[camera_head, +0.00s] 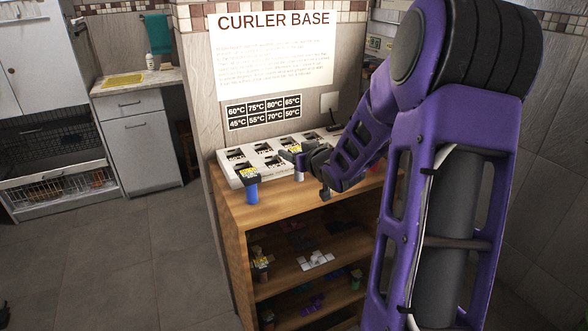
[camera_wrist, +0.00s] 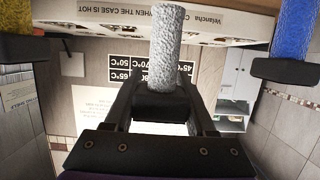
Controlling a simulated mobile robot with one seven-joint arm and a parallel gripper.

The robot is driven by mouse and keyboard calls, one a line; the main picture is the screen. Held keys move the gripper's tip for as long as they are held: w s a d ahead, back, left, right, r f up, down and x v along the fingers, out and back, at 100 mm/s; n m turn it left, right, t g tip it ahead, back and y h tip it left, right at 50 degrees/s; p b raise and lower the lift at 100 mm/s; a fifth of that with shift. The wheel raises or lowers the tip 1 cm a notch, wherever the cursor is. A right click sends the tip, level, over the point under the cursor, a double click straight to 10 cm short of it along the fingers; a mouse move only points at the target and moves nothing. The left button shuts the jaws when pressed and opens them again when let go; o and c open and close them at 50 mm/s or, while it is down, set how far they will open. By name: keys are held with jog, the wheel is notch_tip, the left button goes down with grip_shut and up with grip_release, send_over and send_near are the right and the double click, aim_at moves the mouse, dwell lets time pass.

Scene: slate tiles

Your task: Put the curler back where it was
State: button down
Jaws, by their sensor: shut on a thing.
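My gripper (camera_head: 310,160) is shut on the black end of a grey rough-textured curler (camera_wrist: 167,45), at the front edge of the white curler base (camera_head: 226,171). In the head view the curler is mostly hidden by my gripper; a pale part (camera_head: 298,175) shows below it. The base has several dark slots in two rows and stands on a wooden shelf unit. A blue curler (camera_head: 252,192) with a black end stands in front of the base, to the left of my gripper. In the wrist view, that blue curler (camera_wrist: 293,30) is at the right and a yellow one (camera_wrist: 15,18) at the left.
A "CURLER BASE" poster (camera_head: 272,50) and a temperature chart (camera_head: 263,112) hang on the wall behind. The wooden shelf unit (camera_head: 232,215) holds several small things on its lower shelves. A white cabinet (camera_head: 140,135) stands at the left. The floor between is clear.

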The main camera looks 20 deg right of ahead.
jog(key=shift+f+b, duration=0.4)
jog(key=shift+f, duration=1.3)
jog(key=shift+f, duration=0.2)
jog(key=shift+c, duration=1.1)
grip_release()
